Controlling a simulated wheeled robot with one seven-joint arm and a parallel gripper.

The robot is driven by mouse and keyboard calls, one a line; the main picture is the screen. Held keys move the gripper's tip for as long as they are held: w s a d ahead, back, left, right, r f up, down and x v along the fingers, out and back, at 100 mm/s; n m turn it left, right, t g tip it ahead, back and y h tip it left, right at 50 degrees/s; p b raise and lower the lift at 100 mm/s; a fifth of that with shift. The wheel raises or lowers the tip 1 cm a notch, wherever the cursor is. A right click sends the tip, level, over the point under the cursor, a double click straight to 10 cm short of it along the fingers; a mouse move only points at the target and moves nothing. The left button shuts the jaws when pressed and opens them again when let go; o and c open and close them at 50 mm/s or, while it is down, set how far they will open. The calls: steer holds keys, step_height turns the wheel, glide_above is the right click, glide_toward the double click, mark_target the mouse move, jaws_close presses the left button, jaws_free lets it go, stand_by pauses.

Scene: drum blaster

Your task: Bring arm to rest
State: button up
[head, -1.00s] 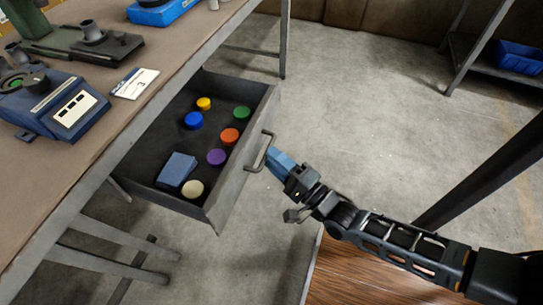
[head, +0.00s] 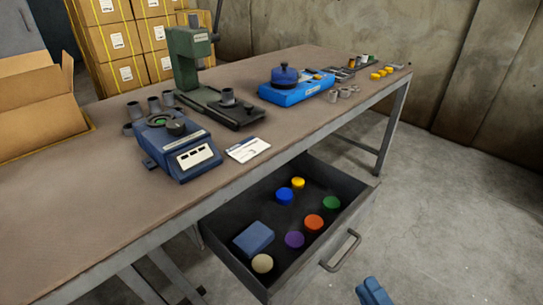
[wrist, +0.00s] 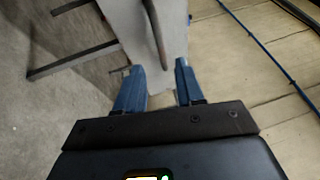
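My gripper (wrist: 158,78) has blue fingers, which stand apart in the wrist view with nothing held between them. Beyond them the drawer's curved handle (wrist: 155,32) shows in front of the pale drawer front (wrist: 132,22). In the head view only the tip of my gripper (head: 374,292) shows at the bottom edge, to the right of and below the drawer handle (head: 343,252), apart from it. The rest of my arm is out of the head view. The drawer (head: 362,205) under the workbench is open.
The drawer holds several coloured round pieces and a blue block (head: 254,238). On the workbench (head: 80,220) stand a blue device (head: 180,150), a green press (head: 190,70) and a blue tray (head: 298,92). The floor (head: 450,200) to the right is clear.

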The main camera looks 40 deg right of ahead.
steer(key=s+a+r+n+g+y+p, duration=0.1)
steer(key=s+a+r+n+y+p, duration=0.1)
steer(key=a+r+n, duration=0.3)
steer(key=s+a+r+n+g+y+p, duration=0.1)
steer(key=a+r+n+p, duration=0.4)
steer(key=r+n, duration=0.5)
steer(key=s+a+r+n+g+y+p, duration=0.1)
steer(key=s+a+r+n+y+p, duration=0.3)
steer(key=r+n, duration=0.4)
step_height(320, 180, up, 5)
steer(key=shift+a+f+g+y, duration=0.1)
steer(key=shift+a+g+y, duration=0.25)
steer(key=shift+a, duration=0.2)
